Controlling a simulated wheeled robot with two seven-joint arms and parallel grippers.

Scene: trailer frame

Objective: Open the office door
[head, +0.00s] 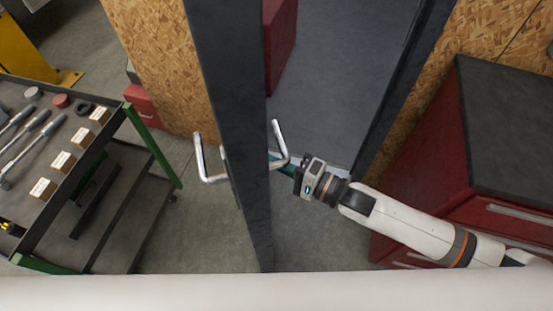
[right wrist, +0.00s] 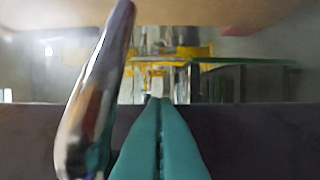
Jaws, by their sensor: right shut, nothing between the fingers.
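The dark grey office door (head: 238,130) stands swung open, nearly edge-on to the head view, with the doorway open to its right. A chrome lever handle (head: 207,165) sticks out on its left face. Another chrome handle (head: 280,145) sticks out on its right face. My right gripper (head: 278,165) reaches in from the right beside this second handle. In the right wrist view, its teal fingers (right wrist: 159,135) are shut together and empty. The chrome handle (right wrist: 92,95) lies to their left, outside them. The fingertips are partly hidden behind the handle in the head view. My left gripper is not in view.
A tool cart (head: 125,200) with several tools and small boxes stands left of the door. The dark door post (head: 405,80) bounds the doorway. Grey floor (head: 315,235) shows between.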

